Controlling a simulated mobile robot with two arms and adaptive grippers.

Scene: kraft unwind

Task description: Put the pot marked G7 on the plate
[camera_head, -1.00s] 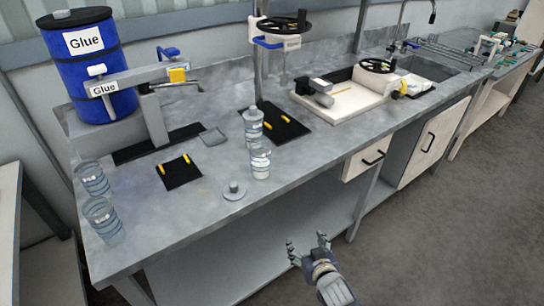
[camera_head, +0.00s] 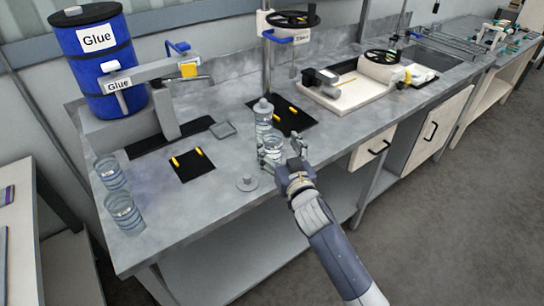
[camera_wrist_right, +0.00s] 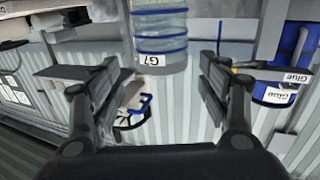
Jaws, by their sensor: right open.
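The pot marked G7 (camera_wrist_right: 160,48) is a clear jar with blue bands, seen in the right wrist view with its label upside down. In the head view it seems to be the open jar (camera_head: 272,146) standing near the counter's front edge. My right gripper (camera_head: 283,150) is open, with its fingers on either side of this jar; it also shows in the right wrist view (camera_wrist_right: 160,80). I cannot tell which item is the plate: a black mat with yellow bars (camera_head: 194,168) and a small grey square (camera_head: 222,130) lie to the left. My left gripper is not in view.
A lidded jar (camera_head: 263,112) stands just behind the G7 pot. Two banded jars (camera_head: 110,172) (camera_head: 123,211) stand at the counter's left end. A blue glue drum (camera_head: 97,65) and its spout are behind.

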